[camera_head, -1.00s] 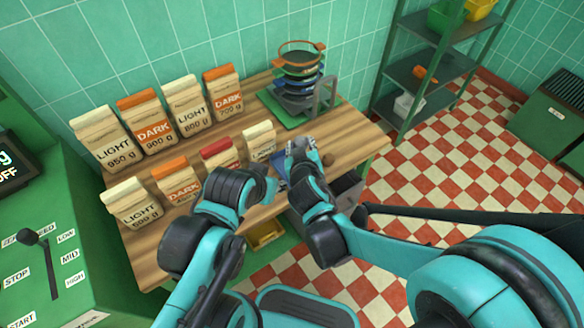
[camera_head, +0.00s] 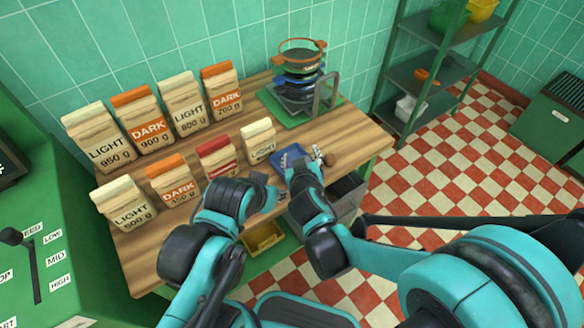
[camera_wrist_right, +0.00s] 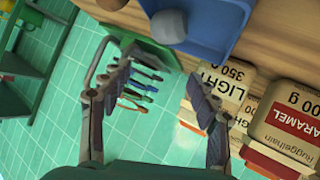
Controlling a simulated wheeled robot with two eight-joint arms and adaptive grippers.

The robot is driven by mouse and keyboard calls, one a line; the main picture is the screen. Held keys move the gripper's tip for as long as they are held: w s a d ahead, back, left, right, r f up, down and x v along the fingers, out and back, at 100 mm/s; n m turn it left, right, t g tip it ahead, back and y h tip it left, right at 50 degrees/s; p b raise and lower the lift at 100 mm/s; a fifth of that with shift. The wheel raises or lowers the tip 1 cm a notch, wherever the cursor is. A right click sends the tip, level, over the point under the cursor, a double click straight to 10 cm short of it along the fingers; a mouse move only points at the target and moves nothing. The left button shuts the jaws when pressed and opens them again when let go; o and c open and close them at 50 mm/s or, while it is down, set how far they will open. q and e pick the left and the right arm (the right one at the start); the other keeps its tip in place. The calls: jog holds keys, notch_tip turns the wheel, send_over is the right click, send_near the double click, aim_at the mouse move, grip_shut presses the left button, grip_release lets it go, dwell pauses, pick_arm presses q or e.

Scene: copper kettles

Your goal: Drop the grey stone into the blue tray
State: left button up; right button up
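The blue tray (camera_head: 295,150) lies near the front right of the wooden table, partly hidden by my right gripper (camera_head: 302,158). The stone cannot be made out in the head view. My right gripper (camera_wrist_right: 155,95) is open; its fingers are apart with nothing between them. My left gripper (camera_head: 272,194) is low by the table's front edge, and its fingers are too hidden to read.
A dark rounded lump (camera_wrist_right: 168,27) shows by the tray's edge, and a brown one (camera_head: 329,158) lies right of it. Several LIGHT and DARK bags stand at the left. A sieve stack (camera_head: 299,80) on a green base stands behind.

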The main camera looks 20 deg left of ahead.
jog(key=v, duration=0.7)
jog(key=shift+s, duration=0.25)
jog(key=shift+d, duration=0.1)
jog(key=w+d+m+g+h, duration=0.1)
jog(key=d+m+h, duration=0.2)
jog(key=d, duration=1.2)
jog(key=s+d+m+g, duration=0.2)
jog(key=s+d, duration=0.3)
jog(key=d, duration=0.2)
jog(key=s+d+m+g+h, duration=0.1)
jog(key=s+d+m, duration=0.1)
jog(key=s+d, duration=0.3)
jog(key=d, duration=0.3)
jog(key=shift+r+g, duration=0.15)
jog(key=shift+g, duration=0.25)
jog(key=shift+c, duration=0.3)
